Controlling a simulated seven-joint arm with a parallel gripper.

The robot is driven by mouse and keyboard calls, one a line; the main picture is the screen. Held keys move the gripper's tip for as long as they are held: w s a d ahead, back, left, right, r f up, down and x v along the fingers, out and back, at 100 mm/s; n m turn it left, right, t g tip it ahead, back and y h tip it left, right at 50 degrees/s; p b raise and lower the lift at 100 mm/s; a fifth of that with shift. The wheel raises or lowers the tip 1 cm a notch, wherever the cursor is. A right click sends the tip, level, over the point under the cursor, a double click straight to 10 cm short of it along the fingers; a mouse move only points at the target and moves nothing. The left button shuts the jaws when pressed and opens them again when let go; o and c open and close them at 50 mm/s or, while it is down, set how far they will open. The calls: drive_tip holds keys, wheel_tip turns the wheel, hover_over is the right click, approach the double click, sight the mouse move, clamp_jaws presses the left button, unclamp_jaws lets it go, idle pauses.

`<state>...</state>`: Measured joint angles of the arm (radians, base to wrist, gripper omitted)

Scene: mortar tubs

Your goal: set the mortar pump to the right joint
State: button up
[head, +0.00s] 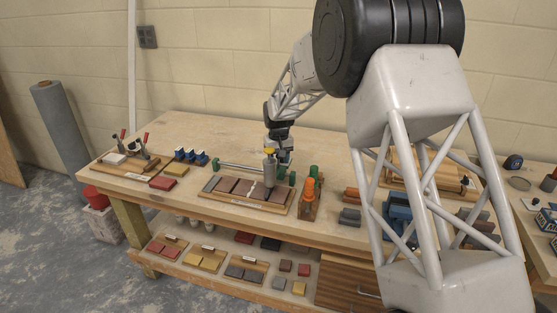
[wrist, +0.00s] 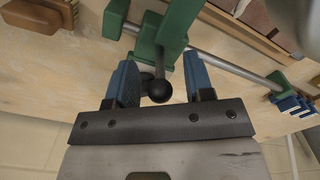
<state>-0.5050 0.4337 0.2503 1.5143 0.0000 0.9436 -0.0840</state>
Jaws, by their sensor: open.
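A grey cylinder with a yellow top, which looks like the mortar pump (head: 269,172), stands upright at the right part of a wooden board (head: 225,202) of dark reddish tiles. Its lower end and the joint under it are too small to make out. My gripper (head: 284,157) is just behind and right of it, apart from it as far as I can see. In the wrist view my gripper (wrist: 160,82) has its blue fingers apart. A black ball knob (wrist: 158,91) of a green clamp (wrist: 172,35) shows between or just beyond them. A pale grey rounded thing fills the top right corner.
The clamp's metal bar (head: 237,167) lies behind the tile board. Orange bottles (head: 308,190) in a wooden holder stand close to the right. Blue clamps (head: 190,156) and a tool board (head: 130,165) are at the left. The bench is clear at the back left.

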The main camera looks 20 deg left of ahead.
drive_tip(key=shift+r, duration=3.9)
drive_tip(key=shift+s+d+r, duration=0.1)
drive_tip(key=shift+d+r, duration=0.05)
drive_tip(key=shift+d, duration=0.1)
drive_tip(key=s+d+r+m, duration=0.1)
drive_tip(key=s+d+r, duration=0.45)
drive_tip(key=d, duration=0.35)
drive_tip(key=s+d+r+m+t, duration=0.1)
drive_tip(key=s+d+r, duration=0.3)
drive_tip(key=s+d, duration=0.4)
drive_tip(key=s+d+r+m, duration=0.1)
drive_tip(key=s+d+r, duration=0.45)
drive_tip(key=d, duration=0.55)
drive_tip(key=s+d+f+m, duration=0.1)
drive_tip(key=s+d, duration=0.4)
drive_tip(key=s, duration=0.5)
drive_tip(key=s+d+f+m+t, duration=0.1)
drive_tip(key=s+d+f, duration=0.1)
drive_tip(key=s+d, duration=0.4)
drive_tip(key=s+d+f+m, duration=0.2)
drive_tip(key=s+d, duration=0.3)
drive_tip(key=s, duration=1.1)
drive_tip(key=shift+s+d+t, duration=0.25)
drive_tip(key=shift+d+t, duration=0.05)
drive_tip(key=shift+d, duration=0.1)
